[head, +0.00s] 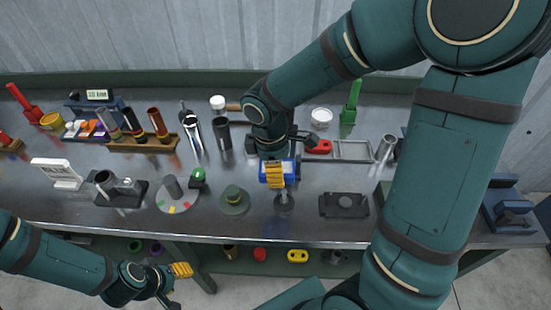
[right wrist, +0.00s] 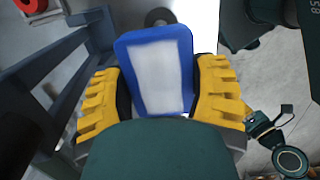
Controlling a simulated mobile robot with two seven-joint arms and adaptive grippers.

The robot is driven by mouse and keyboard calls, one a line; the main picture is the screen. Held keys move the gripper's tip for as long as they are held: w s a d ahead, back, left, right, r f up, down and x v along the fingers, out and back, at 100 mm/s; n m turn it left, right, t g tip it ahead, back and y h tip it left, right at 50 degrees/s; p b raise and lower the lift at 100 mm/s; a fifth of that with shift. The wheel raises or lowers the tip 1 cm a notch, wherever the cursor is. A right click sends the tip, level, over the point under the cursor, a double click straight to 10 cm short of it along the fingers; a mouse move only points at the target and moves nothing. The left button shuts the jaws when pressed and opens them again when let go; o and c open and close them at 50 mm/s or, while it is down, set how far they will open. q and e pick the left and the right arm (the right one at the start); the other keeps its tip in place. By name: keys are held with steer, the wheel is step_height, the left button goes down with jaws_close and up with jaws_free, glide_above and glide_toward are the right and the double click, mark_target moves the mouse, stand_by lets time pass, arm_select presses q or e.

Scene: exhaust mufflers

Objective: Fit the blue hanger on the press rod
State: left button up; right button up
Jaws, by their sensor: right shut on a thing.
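My right gripper (head: 277,174) is shut on the blue hanger (head: 264,179) above the middle of the bench. In the right wrist view the hanger (right wrist: 157,72) is a blue rounded frame with a pale centre, between two yellow ribbed fingers. A light upright rod, which looks like the press rod (head: 284,195), stands on a dark round base directly below the gripper. The hanger is close to the rod's top; I cannot tell whether they touch. My left gripper (head: 177,284) appears open and empty, low in front of the bench.
A green-grey disc (head: 234,202) stands left of the rod, and a dark flat plate (head: 344,206) lies to its right. A dark cylinder (head: 222,134) and a wire-frame tray (head: 352,150) are farther back. Bare metal bench shows between these things.

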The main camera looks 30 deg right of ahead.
steer(key=shift+a, duration=0.15)
stand_by(0.3)
steer(key=shift+f, duration=0.1)
steer(key=shift+f+b, duration=2.5)
steer(key=shift+f, duration=0.65)
steer(key=shift+f, duration=0.3)
steer(key=shift+f+b, duration=0.35)
steer(key=shift+b, duration=0.15)
steer(key=shift+f, duration=0.3)
